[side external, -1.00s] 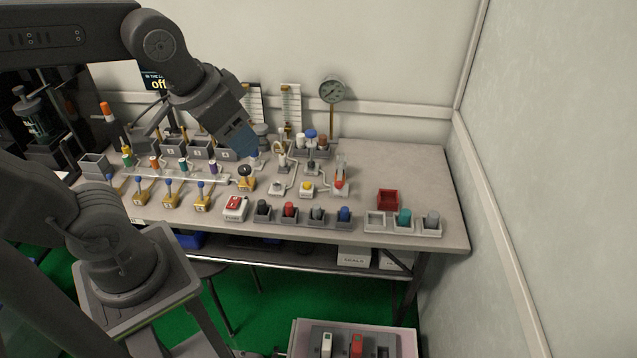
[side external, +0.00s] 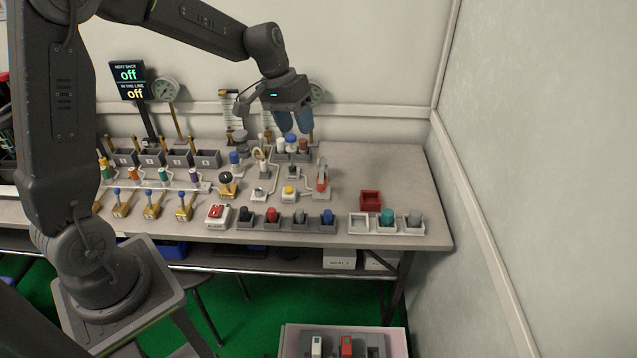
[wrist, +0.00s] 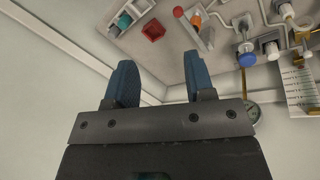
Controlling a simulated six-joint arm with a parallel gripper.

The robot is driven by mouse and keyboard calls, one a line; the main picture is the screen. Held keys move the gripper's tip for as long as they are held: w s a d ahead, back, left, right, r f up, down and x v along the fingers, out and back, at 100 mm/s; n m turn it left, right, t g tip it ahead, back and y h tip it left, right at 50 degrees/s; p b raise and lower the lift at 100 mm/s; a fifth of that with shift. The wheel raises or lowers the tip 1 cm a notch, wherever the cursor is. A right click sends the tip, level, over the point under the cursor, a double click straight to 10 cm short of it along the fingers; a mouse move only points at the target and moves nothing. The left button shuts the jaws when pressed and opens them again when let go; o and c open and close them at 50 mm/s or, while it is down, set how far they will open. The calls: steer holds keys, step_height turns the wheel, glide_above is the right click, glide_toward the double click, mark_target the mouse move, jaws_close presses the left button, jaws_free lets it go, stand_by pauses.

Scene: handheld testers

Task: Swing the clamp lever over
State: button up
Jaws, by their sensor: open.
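The likely clamp lever is a red-handled fitting (side external: 321,180) on a pale base at the right of the bench fittings. Its handle stands upright in the side view. In the wrist view its orange-red part (wrist: 195,20) shows near the top edge, beyond the fingertips. My gripper (side external: 294,124) is open and empty, with its blue fingers pointing down. In the side view it appears above and behind the lever, near the back wall, apart from it. In the wrist view my gripper (wrist: 161,78) has a clear gap between its fingers.
A red bin (side external: 370,200) and a grey tray (side external: 358,228) with knobs sit at the right. Gauges and the wall (side external: 370,70) are behind.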

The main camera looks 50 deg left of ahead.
mark_target(320, 185)
steer(key=w+a+f+n+h, duration=0.1)
steer(key=w+a+f, duration=0.35)
steer(key=f, duration=0.25)
steer(key=shift+g, duration=0.3)
steer(key=x, duration=0.9)
steer(key=d+x, duration=0.1)
steer(key=x, duration=0.4)
steer(key=shift+r, duration=0.2)
steer(key=shift+r, duration=0.1)
jaws_close()
